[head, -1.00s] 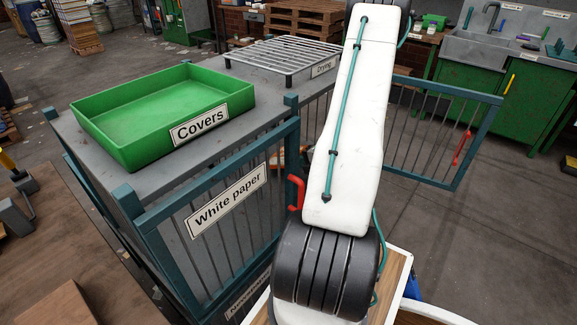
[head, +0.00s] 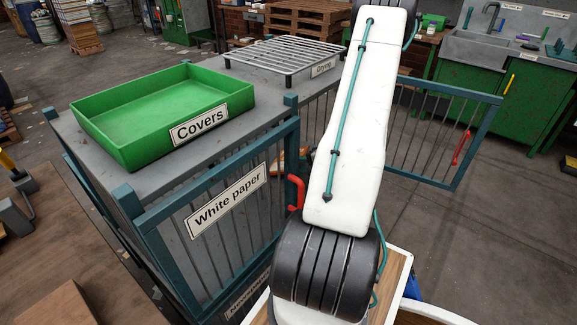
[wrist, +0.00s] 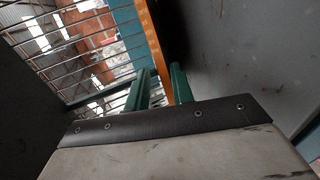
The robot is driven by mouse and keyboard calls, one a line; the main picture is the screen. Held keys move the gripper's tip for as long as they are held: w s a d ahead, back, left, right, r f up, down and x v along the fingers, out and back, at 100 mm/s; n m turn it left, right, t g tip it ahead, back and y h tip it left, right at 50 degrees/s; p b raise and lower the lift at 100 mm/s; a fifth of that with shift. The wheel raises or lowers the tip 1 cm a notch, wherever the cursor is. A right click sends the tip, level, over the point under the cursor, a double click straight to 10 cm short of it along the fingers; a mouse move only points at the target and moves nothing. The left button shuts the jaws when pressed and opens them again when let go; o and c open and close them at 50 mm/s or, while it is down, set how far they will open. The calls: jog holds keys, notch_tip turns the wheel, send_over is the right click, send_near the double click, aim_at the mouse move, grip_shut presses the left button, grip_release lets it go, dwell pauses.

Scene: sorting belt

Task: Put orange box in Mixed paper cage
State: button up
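The orange box shows in the wrist view as a narrow orange strip (wrist: 150,40) running up from between the two green fingers of my gripper (wrist: 160,86). The fingers stand close on either side of it, and my gripper looks shut on it. Most of the box is hidden or in shadow. In the head view my arm hides the gripper, and a little orange shows behind the bars left of the arm. No Mixed paper label can be read. A barred cage door (head: 484,120) with a red handle stands swung open at the right.
The White paper cage door (head: 225,195) is closed at the front left. A green Covers tray (head: 145,130) and a wire Drying rack (head: 285,55) stand on top of the cages. Dark walls (wrist: 240,50) and bars (wrist: 70,45) are close around my gripper. Floor right of the arm is clear.

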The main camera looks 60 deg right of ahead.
jog(key=v, duration=0.6)
jog(key=shift+s+r, duration=0.1)
jog(key=shift+s, duration=0.1)
notch_tip(320, 180, up, 7)
jog(key=s, duration=0.2)
jog(key=shift+s+a, duration=0.2)
jog(key=shift+s, duration=0.15)
jog(key=shift+s, duration=0.1)
